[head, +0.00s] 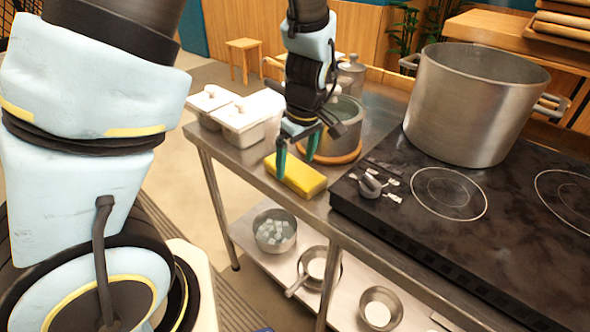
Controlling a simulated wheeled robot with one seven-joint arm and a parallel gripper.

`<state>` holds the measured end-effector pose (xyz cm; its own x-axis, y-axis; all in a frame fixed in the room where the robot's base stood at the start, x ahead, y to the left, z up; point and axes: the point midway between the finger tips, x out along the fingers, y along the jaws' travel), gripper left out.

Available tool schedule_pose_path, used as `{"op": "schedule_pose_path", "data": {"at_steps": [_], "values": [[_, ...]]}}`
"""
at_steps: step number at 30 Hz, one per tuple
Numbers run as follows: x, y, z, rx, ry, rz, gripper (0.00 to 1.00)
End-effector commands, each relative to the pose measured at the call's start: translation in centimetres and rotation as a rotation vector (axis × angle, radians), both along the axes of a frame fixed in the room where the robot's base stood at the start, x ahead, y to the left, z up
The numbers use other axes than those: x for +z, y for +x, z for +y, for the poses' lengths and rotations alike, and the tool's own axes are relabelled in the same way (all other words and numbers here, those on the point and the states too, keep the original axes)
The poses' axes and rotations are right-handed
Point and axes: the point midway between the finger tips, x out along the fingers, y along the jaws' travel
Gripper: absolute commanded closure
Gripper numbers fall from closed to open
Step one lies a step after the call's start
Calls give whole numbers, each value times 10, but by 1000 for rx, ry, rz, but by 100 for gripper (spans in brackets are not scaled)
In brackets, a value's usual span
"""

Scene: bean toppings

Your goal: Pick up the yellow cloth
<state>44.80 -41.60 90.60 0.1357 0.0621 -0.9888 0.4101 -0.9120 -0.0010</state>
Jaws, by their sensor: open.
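The yellow cloth (298,180) is a thick, folded-looking block lying flat near the front edge of the steel counter, left of the stove. My gripper (297,158) points down over the cloth's left and back part, with its dark green fingers spread apart. One finger overlaps the cloth's left end in the picture, and the other is in front of its back side. Nothing is held between the fingers. I cannot tell whether the fingertips touch the cloth.
A lidded pot (345,122) on a wooden board stands just behind the gripper. White containers (240,120) are at the left. The black stove (470,200) bears a large steel pot (470,105). Bowls, one holding pale cubes (274,230), sit on the lower shelf.

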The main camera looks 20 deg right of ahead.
Motion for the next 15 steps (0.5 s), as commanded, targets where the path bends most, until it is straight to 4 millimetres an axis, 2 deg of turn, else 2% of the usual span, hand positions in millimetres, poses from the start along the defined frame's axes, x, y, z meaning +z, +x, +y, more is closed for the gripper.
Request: {"op": "schedule_pose_path", "data": {"at_steps": [3,10,15], "values": [[-8,1,1,0,0,1,0],[-10,1,0,0,-1,0,0],[-10,1,0,0,-1,0,18]]}}
